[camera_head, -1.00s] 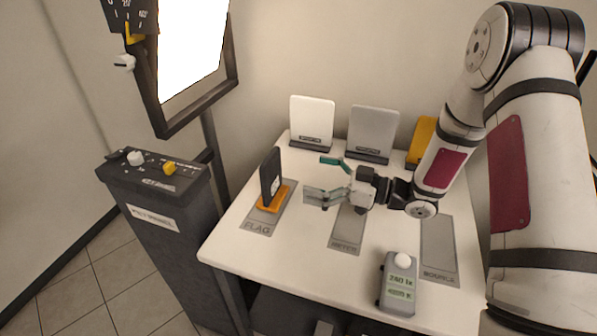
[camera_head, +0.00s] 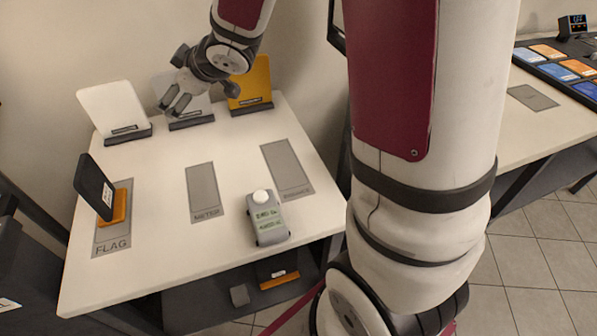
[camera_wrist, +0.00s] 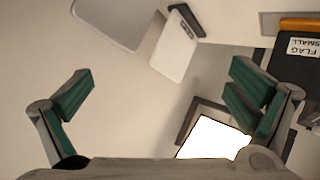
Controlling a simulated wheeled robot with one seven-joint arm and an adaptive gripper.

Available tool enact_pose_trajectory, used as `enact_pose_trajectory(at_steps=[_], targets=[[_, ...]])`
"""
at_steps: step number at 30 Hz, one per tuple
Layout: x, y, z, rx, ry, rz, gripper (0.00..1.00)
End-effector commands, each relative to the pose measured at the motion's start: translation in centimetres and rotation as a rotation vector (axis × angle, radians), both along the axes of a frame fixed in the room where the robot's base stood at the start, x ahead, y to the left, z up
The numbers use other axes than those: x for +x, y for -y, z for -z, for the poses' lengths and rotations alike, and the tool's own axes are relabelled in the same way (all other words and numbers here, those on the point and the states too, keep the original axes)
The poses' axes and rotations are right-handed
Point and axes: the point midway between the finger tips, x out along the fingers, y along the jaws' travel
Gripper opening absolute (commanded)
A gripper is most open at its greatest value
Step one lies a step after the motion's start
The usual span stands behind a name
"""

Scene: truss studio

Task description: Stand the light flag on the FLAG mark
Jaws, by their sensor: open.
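The light flag, a black panel (camera_head: 95,187) on an orange base (camera_head: 121,205), stands upright on the grey FLAG mark (camera_head: 111,243) at the table's left. Its base sits toward the far right part of the mark. My gripper (camera_head: 173,101) is open and empty, raised near the back of the table in front of the grey card, away from the flag. In the wrist view my gripper (camera_wrist: 158,95) shows spread teal pads with nothing between them. The flag's label "FLAG SMALL" (camera_wrist: 303,47) shows at the right edge there, outside the fingers.
White (camera_head: 115,110), grey (camera_head: 190,122) and yellow (camera_head: 250,80) cards stand along the back. A light meter (camera_head: 268,222) stands at the front right. The METER mark (camera_head: 203,188) and right-hand mark (camera_head: 288,168) are bare. A second table (camera_head: 520,130) is at right. The lit panel (camera_wrist: 210,140) shows in the wrist view.

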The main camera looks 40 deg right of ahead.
Motion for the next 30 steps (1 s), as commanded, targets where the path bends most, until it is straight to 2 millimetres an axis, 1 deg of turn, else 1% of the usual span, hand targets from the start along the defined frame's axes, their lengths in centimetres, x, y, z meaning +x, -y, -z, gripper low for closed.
enact_pose_trajectory(at_steps=[1,2,3,5,6,8,9,10,11,12,14,15,17,18,21,24,25,27,30], targets=[[-1.3,1.2,-1.7,-0.023,-0.013,0.071,1.0],[-2.3,1.9,-2.3,-0.034,-0.032,0.117,1.0],[-3.7,2.9,-3.0,-0.046,-0.058,0.175,1.0],[-6.1,4.1,-4.0,-0.053,-0.102,0.263,1.0],[-7.9,4.8,-4.5,-0.052,-0.133,0.318,1.0],[-10.8,5.5,-5.1,-0.045,-0.187,0.392,1.0],[-12.9,5.8,-5.3,-0.037,-0.226,0.438,1.0],[-14.5,5.9,-5.5,-0.028,-0.257,0.47,1.0],[-16.2,6.0,-5.6,-0.016,-0.288,0.5,1.0],[-18.4,5.9,-5.6,0.003,-0.332,0.537,1.0],[-21.9,5.5,-5.6,0.032,-0.402,0.581,1.0],[-24.3,5.1,-5.4,0.054,-0.453,0.604,1.0],[-27.6,4.3,-5.2,0.088,-0.524,0.628,1.0],[-29.7,3.7,-4.9,0.11,-0.571,0.639,1.0],[-34.0,2.2,-4.5,0.155,-0.672,0.646,1.0],[-36.8,1.0,-4.2,0.186,-0.743,0.641,1.0],[-37.4,0.8,-4.1,0.191,-0.757,0.639,1.0],[-38.3,0.4,-4.0,0.199,-0.782,0.636,1.0],[-38.7,0.2,-4.0,0.204,-0.793,0.635,1.0]])
